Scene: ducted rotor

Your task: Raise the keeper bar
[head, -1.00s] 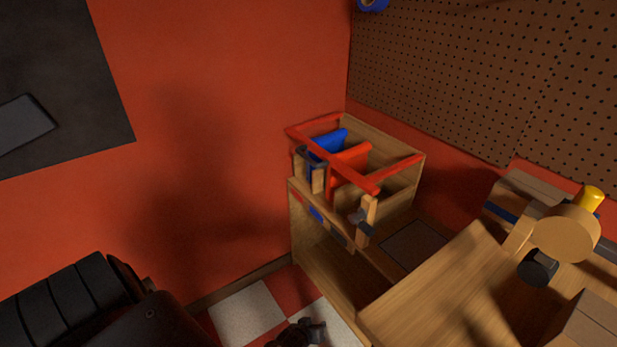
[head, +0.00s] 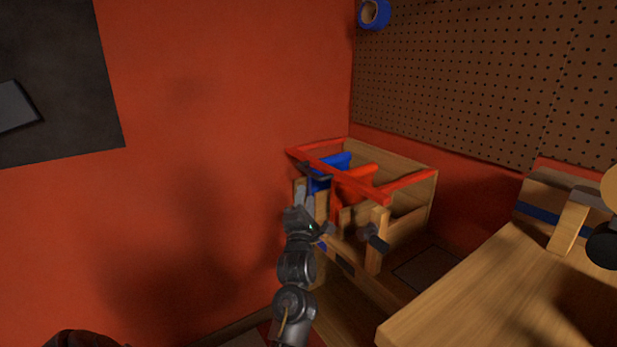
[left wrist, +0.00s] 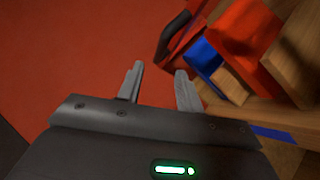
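A red bar frame, which looks like the keeper bar (head: 370,192), lies across the top of a wooden box (head: 409,204), with its front rail over blue and red panels. A dark grip sits near the rail's left end. My left gripper (head: 303,190) is in front of the box's left front corner, just below the rail's left end. In the left wrist view, the left gripper (left wrist: 158,84) has its fingers apart with nothing between them. The red rail with its dark grip (left wrist: 172,38) shows beyond the fingers, apart from them. My right gripper is not in view.
A wooden post with a dark knob (head: 376,240) stands at the box's front right. A wooden bench top (head: 490,285) fills the lower right. A pegboard (head: 450,80) and red walls close off the back and left. Open space lies left of the box.

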